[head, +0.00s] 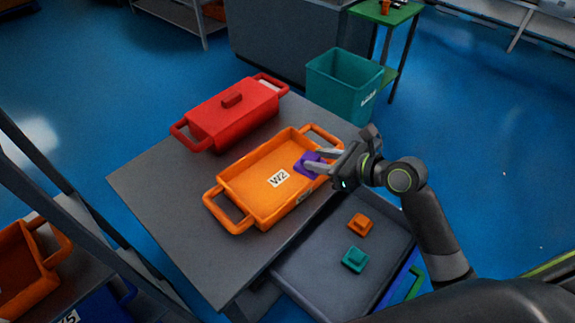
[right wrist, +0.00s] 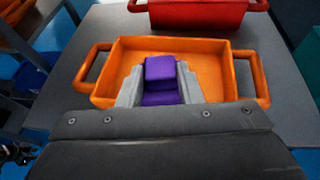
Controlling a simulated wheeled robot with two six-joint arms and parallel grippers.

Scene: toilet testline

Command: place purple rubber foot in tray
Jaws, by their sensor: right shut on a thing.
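The purple rubber foot (head: 308,162) is at the right end of the orange tray (head: 225,186), which carries a white W2 label. My right gripper (head: 313,160) reaches in from the right and is shut on the purple foot. In the right wrist view the purple foot (right wrist: 160,75) is a stepped block between the two grey fingers (right wrist: 160,88), with the orange tray (right wrist: 215,58) around and below it. I cannot tell whether the foot touches the tray floor. My left gripper is not in view.
A red lidded tray (head: 235,112) stands beside the orange tray on the grey table (head: 150,185). A lower grey tray (head: 330,255) holds an orange foot (head: 360,223) and a teal foot (head: 355,259). A teal bin (head: 340,82) stands behind the table.

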